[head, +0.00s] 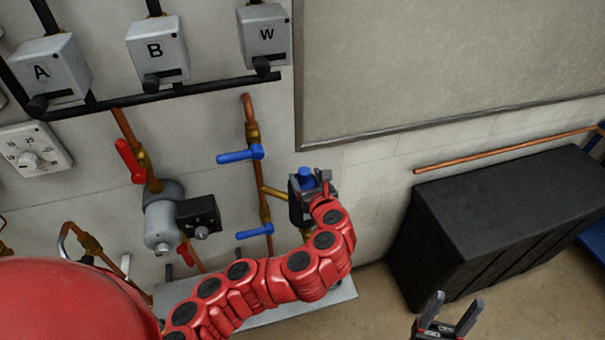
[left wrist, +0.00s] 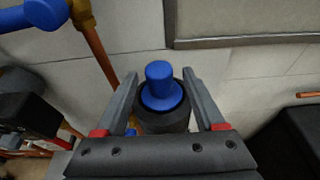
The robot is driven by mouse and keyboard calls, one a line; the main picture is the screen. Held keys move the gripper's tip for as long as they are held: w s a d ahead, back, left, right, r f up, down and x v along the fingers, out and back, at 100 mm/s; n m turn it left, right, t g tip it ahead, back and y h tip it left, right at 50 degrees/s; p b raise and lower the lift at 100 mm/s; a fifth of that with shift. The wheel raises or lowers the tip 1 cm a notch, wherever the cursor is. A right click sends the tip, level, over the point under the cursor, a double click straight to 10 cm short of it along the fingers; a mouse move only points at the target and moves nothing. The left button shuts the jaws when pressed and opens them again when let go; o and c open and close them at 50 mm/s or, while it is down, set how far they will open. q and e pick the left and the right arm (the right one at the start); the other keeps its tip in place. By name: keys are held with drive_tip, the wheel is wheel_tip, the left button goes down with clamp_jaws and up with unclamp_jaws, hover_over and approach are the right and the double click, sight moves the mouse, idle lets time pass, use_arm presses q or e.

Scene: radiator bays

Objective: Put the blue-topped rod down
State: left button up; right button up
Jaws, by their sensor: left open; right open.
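The blue-topped rod (head: 306,172) shows only its blue top in the head view, next to a brass stub (head: 274,192) on the copper pipe. In the left wrist view its blue top (left wrist: 160,85) stands above a dark round collar (left wrist: 164,119). The rest of the rod is hidden. My left gripper (head: 311,180) is open, with one finger on each side of the blue top. Gaps show between the fingers and the blue top. My right gripper (head: 446,316) is open and empty at the lower right of the head view.
Two blue valve levers (head: 240,156) sit on the copper pipe left of my left gripper. A red lever (head: 130,160) and a grey valve body (head: 160,222) are further left. A black chest (head: 500,215) stands at the right. Wall boxes are above.

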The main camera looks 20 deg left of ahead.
use_arm(q)
drive_tip(key=b+v, duration=0.1)
drive_tip(key=v, duration=0.2)
drive_tip(key=shift+s+d, duration=0.2)
drive_tip(key=p+v, duration=0.3)
drive_tip(key=p, duration=0.2)
drive_tip(key=shift+s+r, duration=0.2)
drive_tip(key=shift+s, duration=0.05)
drive_tip(key=shift+d, duration=0.1)
